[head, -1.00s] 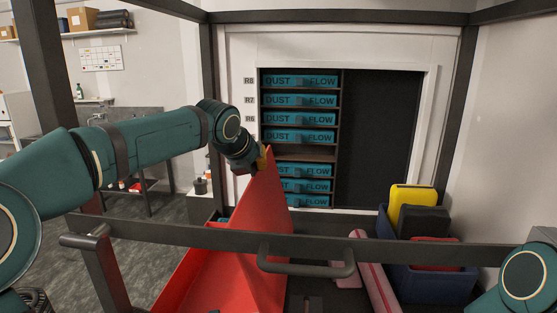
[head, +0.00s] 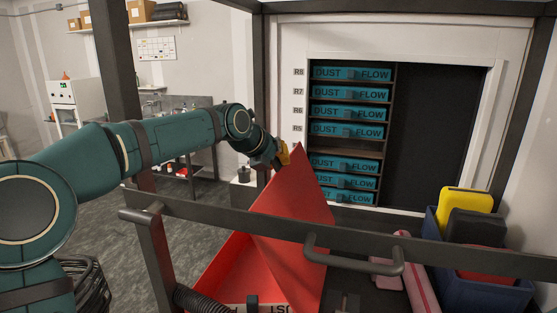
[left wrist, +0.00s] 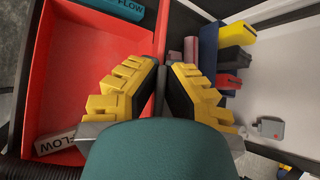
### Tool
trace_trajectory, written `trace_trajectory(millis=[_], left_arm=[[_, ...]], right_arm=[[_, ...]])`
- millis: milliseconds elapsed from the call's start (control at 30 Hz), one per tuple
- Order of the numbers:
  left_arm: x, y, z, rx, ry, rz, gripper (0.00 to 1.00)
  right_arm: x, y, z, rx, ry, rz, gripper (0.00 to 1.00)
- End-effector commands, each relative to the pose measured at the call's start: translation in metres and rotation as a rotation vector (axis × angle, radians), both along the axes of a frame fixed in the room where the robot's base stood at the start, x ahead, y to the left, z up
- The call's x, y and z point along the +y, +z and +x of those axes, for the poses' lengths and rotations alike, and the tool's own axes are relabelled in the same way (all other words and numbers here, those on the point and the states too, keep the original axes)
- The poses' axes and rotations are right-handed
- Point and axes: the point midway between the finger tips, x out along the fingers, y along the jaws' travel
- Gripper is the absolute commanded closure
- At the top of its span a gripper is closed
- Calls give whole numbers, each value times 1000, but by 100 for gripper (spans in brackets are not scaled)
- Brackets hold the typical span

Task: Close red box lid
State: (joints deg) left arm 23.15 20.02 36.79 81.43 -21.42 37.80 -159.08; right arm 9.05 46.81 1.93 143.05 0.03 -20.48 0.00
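The red box (head: 214,277) stands low in front of me, open. Its red lid (head: 295,205) is raised steeply, with a pointed corner at the top. My left gripper (head: 284,154) is at that upper corner. In the left wrist view, the yellow-and-black fingers of my left gripper (left wrist: 162,66) close in on both sides of the thin lid edge (left wrist: 161,38) and appear to pinch it. The red box interior (left wrist: 90,85) lies to the left there, with a white labelled piece (left wrist: 55,141) inside. My right gripper is out of view.
A dark rail with a handle (head: 352,262) crosses in front of the box. A blue bin (head: 485,290) with yellow, black and red cases stands at right, beside a pink roll (head: 418,278). Behind is a shelf of teal "DUST FLOW" trays (head: 350,113).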

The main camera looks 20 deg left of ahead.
Motion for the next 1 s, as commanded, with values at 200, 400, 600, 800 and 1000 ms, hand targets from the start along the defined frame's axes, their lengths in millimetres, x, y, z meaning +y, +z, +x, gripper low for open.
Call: trace_trajectory(millis=[200,400,600,800,1000], left_arm=[[-1,-1,0,3,-1,0,63],[0,0,0,1,0,0,63],[6,12,-13,0,2,1,63],[19,38,-42,-1,4,2,63],[29,61,-68,1,2,2,63]], right_arm=[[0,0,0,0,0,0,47],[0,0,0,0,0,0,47],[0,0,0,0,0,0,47],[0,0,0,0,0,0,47],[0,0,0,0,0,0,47]])
